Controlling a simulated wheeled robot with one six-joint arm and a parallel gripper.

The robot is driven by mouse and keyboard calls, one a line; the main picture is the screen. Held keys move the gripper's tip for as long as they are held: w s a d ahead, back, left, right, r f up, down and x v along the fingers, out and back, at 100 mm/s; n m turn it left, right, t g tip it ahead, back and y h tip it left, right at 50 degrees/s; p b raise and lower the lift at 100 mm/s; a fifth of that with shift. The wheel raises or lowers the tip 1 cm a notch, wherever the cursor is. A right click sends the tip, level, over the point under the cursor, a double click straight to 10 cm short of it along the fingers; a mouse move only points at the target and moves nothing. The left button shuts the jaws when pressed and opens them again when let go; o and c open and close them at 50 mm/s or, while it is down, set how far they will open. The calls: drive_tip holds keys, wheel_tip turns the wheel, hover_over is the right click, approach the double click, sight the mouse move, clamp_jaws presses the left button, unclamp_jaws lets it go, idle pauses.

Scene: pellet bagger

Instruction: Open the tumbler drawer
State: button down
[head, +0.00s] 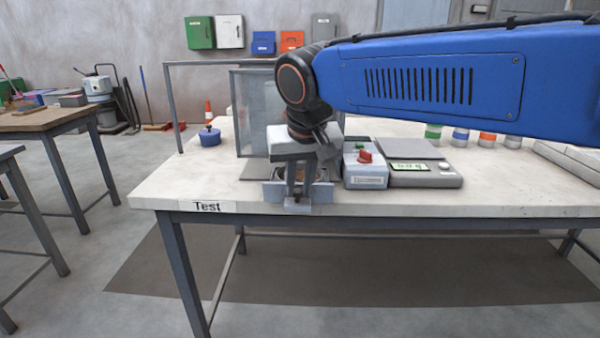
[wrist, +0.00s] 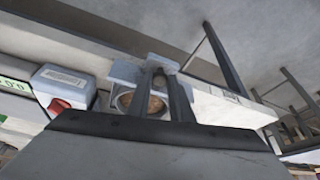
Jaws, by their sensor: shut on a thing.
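The tumbler drawer (head: 322,193) is a pale blue-grey tray at the front edge of the white table, below a grey-framed clear housing (head: 250,110). My gripper (head: 297,200) points down at the middle of the drawer front, shut on its handle. In the wrist view, the fingers (wrist: 160,65) close on the handle at the drawer's front panel (wrist: 123,72). Behind the panel, a round hollow with brown contents shows, so the drawer stands at least partly open. My wrist and arm hide part of the housing and the drawer's rear.
A control box (head: 365,178) with a red knob and a scale (head: 425,178) with a lit display stand close on the right. A blue round pot (head: 209,137) stands at the left. The table front by the "Test" label (head: 207,206) is clear.

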drive_tip(key=shift+s, duration=1.95)
drive_tip(key=c, duration=1.6)
unclamp_jaws()
drive_tip(key=shift+r, duration=0.1)
drive_tip(key=v, duration=1.7)
drive_tip(key=shift+s, duration=0.2)
